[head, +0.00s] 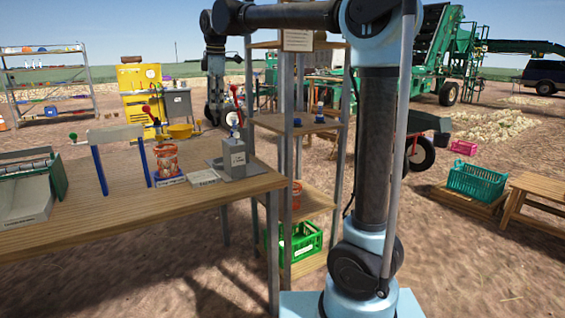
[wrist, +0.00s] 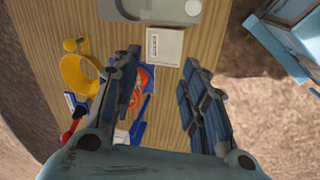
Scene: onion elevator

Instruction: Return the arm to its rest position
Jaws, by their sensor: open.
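My gripper (wrist: 162,58) is open and empty in the wrist view, its two dark fingers apart above the wooden table (wrist: 60,25). In the head view my arm reaches left from its column, and the gripper (head: 212,112) hangs down behind the table's far edge side.
A yellow pan (wrist: 78,76) and a small white box (wrist: 165,45) lie under the gripper. A grey dispenser (head: 234,160) and a blue frame (head: 116,150) stand on the table. A wooden shelf unit (head: 297,130) stands close to my column.

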